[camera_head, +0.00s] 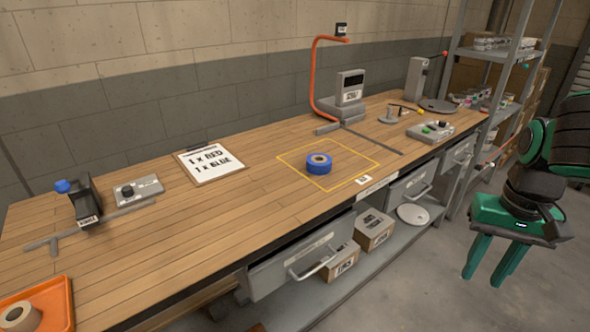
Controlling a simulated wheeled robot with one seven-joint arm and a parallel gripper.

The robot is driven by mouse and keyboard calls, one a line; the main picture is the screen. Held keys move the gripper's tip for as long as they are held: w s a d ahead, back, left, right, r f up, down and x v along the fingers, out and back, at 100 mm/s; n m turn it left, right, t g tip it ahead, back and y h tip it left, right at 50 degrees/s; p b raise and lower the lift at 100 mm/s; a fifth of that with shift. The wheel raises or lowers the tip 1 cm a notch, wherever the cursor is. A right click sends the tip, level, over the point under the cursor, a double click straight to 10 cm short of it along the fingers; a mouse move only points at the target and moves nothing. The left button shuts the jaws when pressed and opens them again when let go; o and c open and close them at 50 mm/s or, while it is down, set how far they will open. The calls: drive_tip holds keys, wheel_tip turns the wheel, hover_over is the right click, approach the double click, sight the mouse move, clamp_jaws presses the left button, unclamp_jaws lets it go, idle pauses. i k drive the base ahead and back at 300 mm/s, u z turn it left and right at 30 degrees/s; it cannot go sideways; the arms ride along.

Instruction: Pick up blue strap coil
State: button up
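A blue strap coil (319,164) lies flat on the wooden bench, inside a yellow outlined square (345,180). My gripper (484,277) hangs at the right, over the floor and clear of the bench's front edge. Its green fingers point down and are spread apart, with nothing visible between them. The gripper is well to the right of the coil and not touching anything.
A clipboard (211,163) reads "1 x RED, 1 x BLUE". An orange tray (60,298) with a tan roll (18,317) sits front left. An orange curved pipe (314,80) and a grey device (350,88) stand behind the coil. A metal shelf (490,55) stands right.

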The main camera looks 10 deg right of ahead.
sight(316, 163)
drive_tip(key=i, duration=1)
